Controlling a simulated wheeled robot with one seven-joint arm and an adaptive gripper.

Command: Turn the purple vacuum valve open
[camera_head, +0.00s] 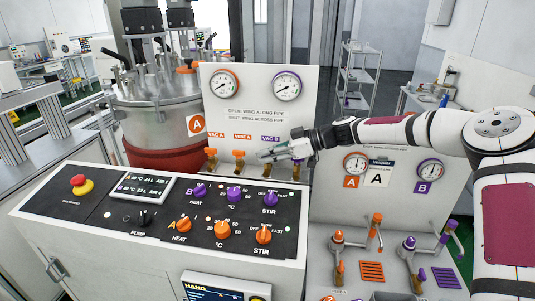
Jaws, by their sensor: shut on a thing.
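The white valve panel (252,110) stands behind the console, with a purple VAC B label (270,138) at its lower right. My gripper (268,154) reaches in from the right, just below that label, with its fingers pointing left. It is shut on the purple vacuum valve's handle, which the fingers hide. I cannot tell the handle's angle. Printed text on the panel reads open with the wing along the pipe and shut with it across. Two orange valves, VAC A (212,153) and VENT A (239,154), sit to the left.
A control console (130,210) with orange and purple knobs fills the front left. A steel vessel (160,105) stands behind it. Gauges marked A and B and several taps are on the right-hand station (330,200). A shelf rack (360,75) is at the back.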

